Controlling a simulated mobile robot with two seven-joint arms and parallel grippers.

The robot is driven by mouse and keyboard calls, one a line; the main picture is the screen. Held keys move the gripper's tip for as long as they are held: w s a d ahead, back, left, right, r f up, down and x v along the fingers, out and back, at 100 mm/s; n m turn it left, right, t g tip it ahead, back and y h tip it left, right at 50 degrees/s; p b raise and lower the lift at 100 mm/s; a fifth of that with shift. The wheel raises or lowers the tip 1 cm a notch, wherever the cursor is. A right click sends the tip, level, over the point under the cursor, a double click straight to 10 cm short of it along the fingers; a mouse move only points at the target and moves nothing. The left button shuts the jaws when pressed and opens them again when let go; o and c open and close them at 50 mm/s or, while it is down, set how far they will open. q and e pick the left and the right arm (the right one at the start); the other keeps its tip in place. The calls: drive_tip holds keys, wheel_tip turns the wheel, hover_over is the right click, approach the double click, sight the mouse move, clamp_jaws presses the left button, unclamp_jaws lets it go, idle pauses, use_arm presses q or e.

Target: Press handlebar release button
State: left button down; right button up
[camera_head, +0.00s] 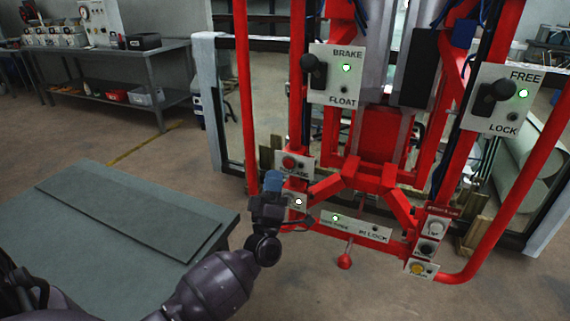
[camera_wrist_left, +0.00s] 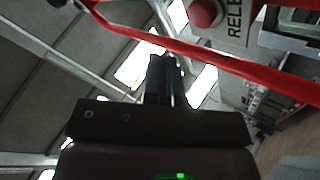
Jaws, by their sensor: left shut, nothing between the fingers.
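A red round button (camera_head: 289,162) sits on a white label plate on the left side of the red frame (camera_head: 380,180). The plate's lettering is partly covered in the head view. In the left wrist view the red button (camera_wrist_left: 203,12) and its plate, reading "RELE" (camera_wrist_left: 235,22), show at the top edge. My left gripper (camera_head: 273,182) is just below and left of the button in the head view, in front of the frame. Its fingers (camera_wrist_left: 166,72) are shut and empty, and appear apart from the button. My right gripper is not in view.
A red bar (camera_head: 245,100) runs beside my left gripper; it crosses the left wrist view (camera_wrist_left: 200,55). Brake/float (camera_head: 335,75) and free/lock (camera_head: 500,100) panels have green lights. A lit white indicator (camera_head: 298,202) is below the button. A grey table (camera_head: 100,215) stands left.

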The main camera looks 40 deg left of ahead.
use_arm(q)
drive_tip(key=s, duration=0.2)
drive_tip(key=shift+s+d+p, duration=0.35)
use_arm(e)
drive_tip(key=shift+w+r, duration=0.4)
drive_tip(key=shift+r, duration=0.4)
use_arm(q)
drive_tip(key=shift+w+f, duration=0.1)
drive_tip(key=d+f+m+g+h+p, duration=0.1)
drive_tip(key=d+f+m+g+h, duration=0.45)
drive_tip(key=d+m+h, duration=0.8)
drive_tip(key=s+a+f+m+g+y+p, duration=0.1)
drive_tip(key=s+f+g, duration=0.3)
drive_tip(key=s, duration=1)
drive_tip(key=s+a+f+m+g+y+p, duration=0.1)
drive_tip(key=s+f+m+g+p, duration=0.3)
drive_tip(key=s+f, duration=0.4)
drive_tip(key=s, duration=0.5)
drive_tip(key=shift+s+a+f, duration=0.3)
drive_tip(key=shift+s+a, duration=0.1)
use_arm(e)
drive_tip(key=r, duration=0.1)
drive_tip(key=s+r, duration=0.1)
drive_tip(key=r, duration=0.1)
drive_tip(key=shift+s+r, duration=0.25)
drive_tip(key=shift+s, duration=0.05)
